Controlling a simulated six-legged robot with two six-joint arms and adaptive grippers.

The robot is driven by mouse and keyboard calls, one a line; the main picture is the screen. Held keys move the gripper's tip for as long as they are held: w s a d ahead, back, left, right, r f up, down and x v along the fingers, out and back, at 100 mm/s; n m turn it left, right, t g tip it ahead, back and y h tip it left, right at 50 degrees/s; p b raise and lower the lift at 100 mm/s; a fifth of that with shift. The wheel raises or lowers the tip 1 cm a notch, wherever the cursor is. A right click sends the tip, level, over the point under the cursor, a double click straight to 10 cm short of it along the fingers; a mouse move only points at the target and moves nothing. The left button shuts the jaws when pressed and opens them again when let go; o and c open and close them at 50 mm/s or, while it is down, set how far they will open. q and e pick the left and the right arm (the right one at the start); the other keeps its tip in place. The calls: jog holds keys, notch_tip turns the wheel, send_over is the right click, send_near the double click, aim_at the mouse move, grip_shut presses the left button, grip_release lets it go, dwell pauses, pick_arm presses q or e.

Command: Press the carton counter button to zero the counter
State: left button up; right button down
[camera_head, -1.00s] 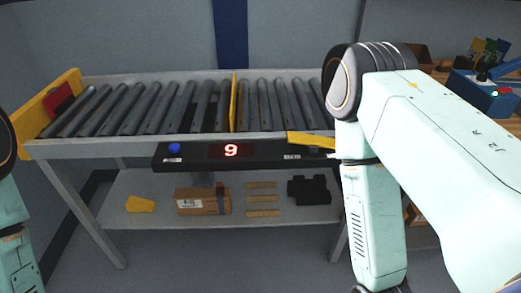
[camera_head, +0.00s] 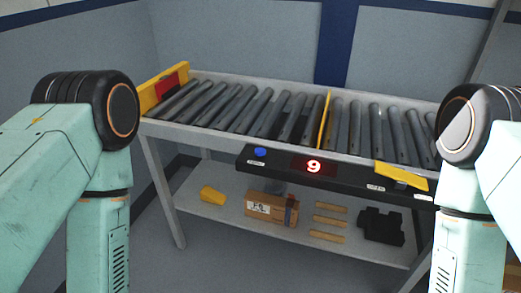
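The carton counter (camera_head: 336,176) is a black bar along the front edge of the roller table. Its display (camera_head: 314,167) shows a red 9. A blue round button (camera_head: 260,152) sits at the left end of the bar, with a small white label below it. Nothing touches the button. My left arm stands at the left side of the view and my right arm at the right edge. Both arms are apart from the bar's button. Neither gripper is in view; both lie below or outside the picture.
The roller table (camera_head: 160,128) has a yellow divider (camera_head: 325,119) and a yellow end plate with a red panel (camera_head: 167,87). A yellow piece (camera_head: 400,176) lies over the bar's right part. The lower shelf holds a cardboard box (camera_head: 265,207), wooden strips (camera_head: 328,222) and a black part (camera_head: 381,226).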

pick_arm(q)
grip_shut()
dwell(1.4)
